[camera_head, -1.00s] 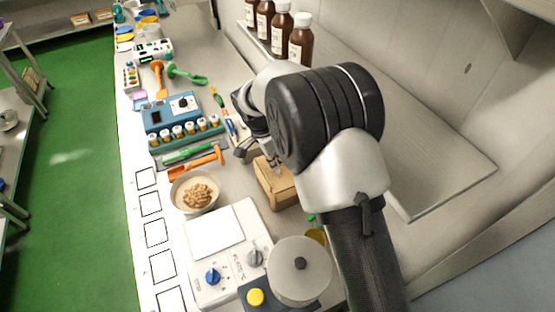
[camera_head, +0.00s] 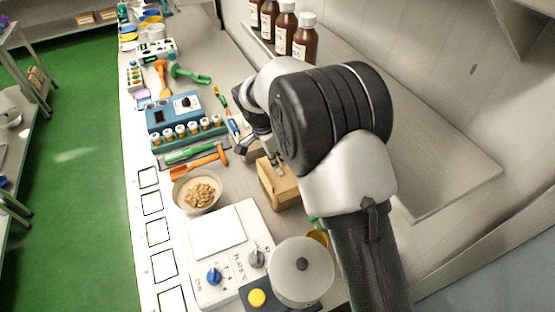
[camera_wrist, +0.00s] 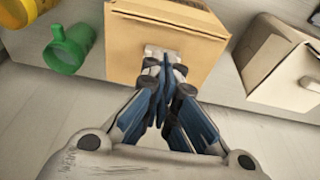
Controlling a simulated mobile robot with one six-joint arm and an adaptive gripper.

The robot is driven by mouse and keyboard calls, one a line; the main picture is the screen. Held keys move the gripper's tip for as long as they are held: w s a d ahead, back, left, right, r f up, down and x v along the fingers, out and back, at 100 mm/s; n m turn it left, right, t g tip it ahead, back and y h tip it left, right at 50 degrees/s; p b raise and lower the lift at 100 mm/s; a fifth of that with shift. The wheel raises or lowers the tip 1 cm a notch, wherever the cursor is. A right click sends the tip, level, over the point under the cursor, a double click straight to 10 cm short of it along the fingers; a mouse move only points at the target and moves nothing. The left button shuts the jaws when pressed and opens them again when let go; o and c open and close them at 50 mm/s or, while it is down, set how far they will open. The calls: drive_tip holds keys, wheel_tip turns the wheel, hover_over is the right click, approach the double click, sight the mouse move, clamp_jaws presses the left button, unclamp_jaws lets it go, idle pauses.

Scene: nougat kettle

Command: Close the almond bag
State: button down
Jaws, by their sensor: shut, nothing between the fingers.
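A brown cardboard-like box or bag (camera_head: 282,190), apparently the almond bag, stands on the bench right of the nut bowl. It also shows in the wrist view (camera_wrist: 160,40), with a small pale tab on its near face. My gripper (camera_head: 277,164) is shut and empty at this container. In the wrist view its fingertips (camera_wrist: 165,62) meet just in front of the tab; I cannot tell if they touch it. My fingers hide part of the near face, and I cannot tell how far the top is open.
A bowl of nuts (camera_head: 199,191) stands left of the container, with a hotplate (camera_head: 222,240) and a lidded pot (camera_head: 300,268) in front. A pale box (camera_wrist: 275,62) and a green cup (camera_wrist: 66,50) flank it in the wrist view. Brown bottles (camera_head: 304,40) stand behind.

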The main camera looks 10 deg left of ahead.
drive_tip(key=v, duration=1.1)
drive_tip(key=shift+r, duration=0.4)
drive_tip(key=shift+s+f, duration=0.1)
drive_tip(key=shift+s, duration=0.1)
